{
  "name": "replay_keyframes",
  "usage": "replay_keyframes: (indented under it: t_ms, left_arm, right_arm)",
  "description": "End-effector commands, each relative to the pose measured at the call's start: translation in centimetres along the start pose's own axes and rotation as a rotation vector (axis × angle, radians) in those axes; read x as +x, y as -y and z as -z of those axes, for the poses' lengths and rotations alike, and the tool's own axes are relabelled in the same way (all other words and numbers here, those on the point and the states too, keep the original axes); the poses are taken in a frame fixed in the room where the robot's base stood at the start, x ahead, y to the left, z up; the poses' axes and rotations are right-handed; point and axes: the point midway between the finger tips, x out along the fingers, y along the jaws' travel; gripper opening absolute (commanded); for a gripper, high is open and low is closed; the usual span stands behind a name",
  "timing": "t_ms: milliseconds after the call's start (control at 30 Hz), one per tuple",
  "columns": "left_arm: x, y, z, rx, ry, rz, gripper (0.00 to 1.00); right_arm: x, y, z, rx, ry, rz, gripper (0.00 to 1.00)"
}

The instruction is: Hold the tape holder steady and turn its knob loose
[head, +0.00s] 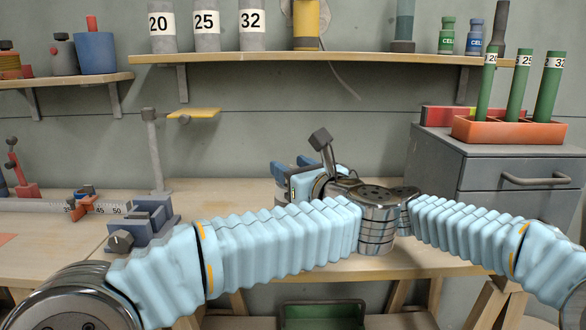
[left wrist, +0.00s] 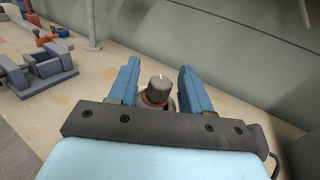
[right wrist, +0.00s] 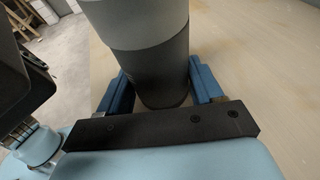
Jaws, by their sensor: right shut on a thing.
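The knob (left wrist: 158,88) shows in the left wrist view as a short dark grey cylinder with a pale mark on top and an orange-brown ring below it. My left gripper (left wrist: 160,67) is open, with one blue finger on each side of the knob and gaps showing beside it. In the right wrist view the tape holder (right wrist: 150,65), a thick dark grey cylinder with a lighter grey part above, stands between the fingers of my right gripper (right wrist: 160,84), which is shut on it. In the head view my left gripper (head: 281,171) is partly seen; my arms hide the holder and right gripper.
A grey vise-like block (head: 145,228) and a measuring rail (head: 95,207) lie on the bench's left. A stand with a yellow plate (head: 194,113) rises behind them. A grey drawer cabinet (head: 500,172) with an orange tray (head: 500,131) of green tubes is at right.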

Motion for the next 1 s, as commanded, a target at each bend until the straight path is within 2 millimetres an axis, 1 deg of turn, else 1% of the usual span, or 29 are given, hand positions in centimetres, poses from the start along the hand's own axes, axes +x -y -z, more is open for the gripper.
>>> replay_keyframes:
  t_ms: [133,233,367,500,600,700,833,1000]
  left_arm:
    - [-0.3,0.0,0.0,0.000,0.000,0.001,0.49]
    - [-1.4,0.1,0.0,0.000,0.000,0.002,0.49]
    - [-4.2,0.1,0.0,0.001,0.001,0.005,0.49]
    - [-7.5,0.1,0.0,0.001,0.001,0.004,0.49]
    - [-9.4,0.1,0.0,0.000,0.001,0.003,0.49]
    - [-10.9,0.1,0.1,0.000,0.000,0.002,0.49]
    - [-11.9,0.0,0.0,0.000,0.000,0.001,0.49]
    - [-12.0,0.0,0.0,0.000,0.000,0.000,0.49]
  right_arm:
    - [0.0,0.0,0.0,0.000,0.001,0.001,0.48]
    - [0.0,0.0,-0.1,0.000,0.001,0.001,0.48]
    - [0.0,0.0,-0.1,-0.001,0.001,0.001,0.48]
    - [0.0,0.0,-0.1,-0.001,0.001,0.000,0.48]
    - [0.0,0.0,-0.1,-0.001,0.001,0.000,0.48]
    - [0.0,0.0,-0.1,-0.001,0.001,0.000,0.48]
    - [0.0,0.0,-0.1,-0.001,0.001,0.000,0.48]
    - [0.0,0.0,-0.1,-0.001,0.001,0.000,0.48]
